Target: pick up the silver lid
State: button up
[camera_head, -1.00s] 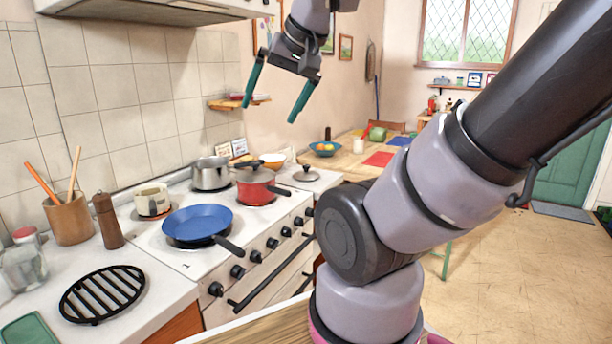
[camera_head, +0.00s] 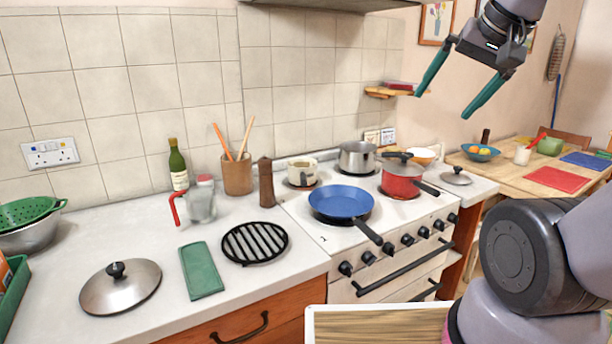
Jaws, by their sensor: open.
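A large silver lid (camera_head: 121,287) with a black knob lies on the white counter at the lower left. A second, smaller silver lid (camera_head: 456,177) with a dark knob lies on the counter just right of the stove. My gripper (camera_head: 446,104) is open and empty, raised high at the upper right in front of the wall. It is above the stove's right side and well apart from both lids.
A green cloth (camera_head: 201,270) and a black trivet (camera_head: 254,243) lie right of the large lid. A glass jug (camera_head: 200,201), wine bottle (camera_head: 178,165), utensil pot (camera_head: 237,175) and pepper mill (camera_head: 266,182) stand behind. A blue pan (camera_head: 341,203) and red pot (camera_head: 402,178) are on the stove.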

aim_at(456, 178)
jog(key=i+l, duration=0.15)
jog(key=l, duration=0.2)
jog(key=i+l+u, duration=0.1)
jog(key=i+l, duration=0.25)
jog(key=l, duration=0.3)
jog(key=i+l, duration=0.15)
jog(key=l, duration=0.2)
jog(key=i+l+u, duration=0.1)
jog(key=l, duration=0.25)
jog(key=i+l, duration=0.2)
jog(key=l, duration=0.15)
jog(key=u, duration=0.05)
